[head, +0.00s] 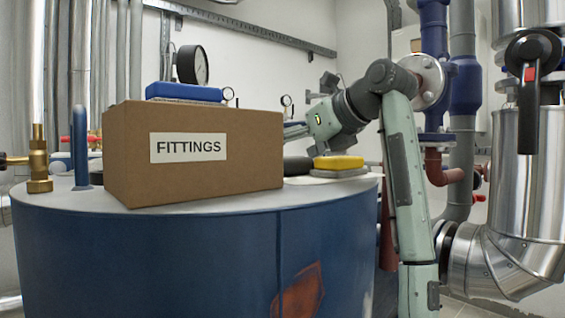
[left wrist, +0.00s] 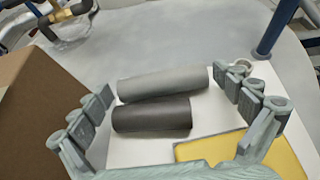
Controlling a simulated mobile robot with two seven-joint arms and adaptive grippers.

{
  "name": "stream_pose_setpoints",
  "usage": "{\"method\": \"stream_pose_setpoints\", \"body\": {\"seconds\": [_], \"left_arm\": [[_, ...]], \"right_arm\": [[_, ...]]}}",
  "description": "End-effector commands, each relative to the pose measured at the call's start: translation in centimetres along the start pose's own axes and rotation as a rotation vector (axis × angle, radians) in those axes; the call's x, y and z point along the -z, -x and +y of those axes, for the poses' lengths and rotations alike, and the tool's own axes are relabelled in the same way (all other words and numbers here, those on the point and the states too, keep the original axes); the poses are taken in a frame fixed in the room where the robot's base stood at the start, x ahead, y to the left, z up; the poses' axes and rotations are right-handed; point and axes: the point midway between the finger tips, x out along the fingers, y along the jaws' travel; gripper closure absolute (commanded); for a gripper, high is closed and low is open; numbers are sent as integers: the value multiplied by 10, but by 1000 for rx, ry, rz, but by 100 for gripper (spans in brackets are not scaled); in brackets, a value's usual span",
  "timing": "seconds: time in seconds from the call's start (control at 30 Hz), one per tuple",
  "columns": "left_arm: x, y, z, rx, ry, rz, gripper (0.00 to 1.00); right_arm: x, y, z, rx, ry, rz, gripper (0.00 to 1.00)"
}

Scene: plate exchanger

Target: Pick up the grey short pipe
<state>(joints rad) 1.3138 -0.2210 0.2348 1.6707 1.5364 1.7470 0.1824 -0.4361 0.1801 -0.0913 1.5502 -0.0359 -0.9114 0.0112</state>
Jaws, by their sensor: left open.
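The grey short pipe (left wrist: 165,83) lies on a white sheet (left wrist: 212,122) in the left wrist view. A darker, nearly black pipe (left wrist: 152,117) lies close beside it, on the near side. My left gripper (left wrist: 162,84) is open, with one finger on either side of the two pipes and nothing held. I cannot tell its height above them. In the head view my left gripper (head: 293,131) reaches behind the cardboard box, which hides its tips. The dark pipe's end (head: 297,166) shows past the box; the grey pipe is hidden there. My right gripper is not in view.
The cardboard FITTINGS box (head: 245,150) stands on the blue tank (head: 180,250), close to the left finger in the wrist view. A yellow block (head: 338,162) lies beside the pipes. A blue post (left wrist: 276,28) rises beyond. A blue block (head: 185,92) sits on the box.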

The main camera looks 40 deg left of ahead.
Motion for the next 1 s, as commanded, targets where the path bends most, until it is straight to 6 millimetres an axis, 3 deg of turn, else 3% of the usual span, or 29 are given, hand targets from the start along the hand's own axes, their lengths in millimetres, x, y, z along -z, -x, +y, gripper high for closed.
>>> {"method": "stream_pose_setpoints", "body": {"seconds": [0.27, 0.6, 1.0], "left_arm": [[0, -5, 0, 0, 0, 0, 0], [0, -5, 0, 0, 0, -1, 41], [-10, 0, 0, 2, 3, -2, 42]], "right_arm": [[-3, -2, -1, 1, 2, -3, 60], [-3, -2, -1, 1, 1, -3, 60], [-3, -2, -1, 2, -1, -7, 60]]}}
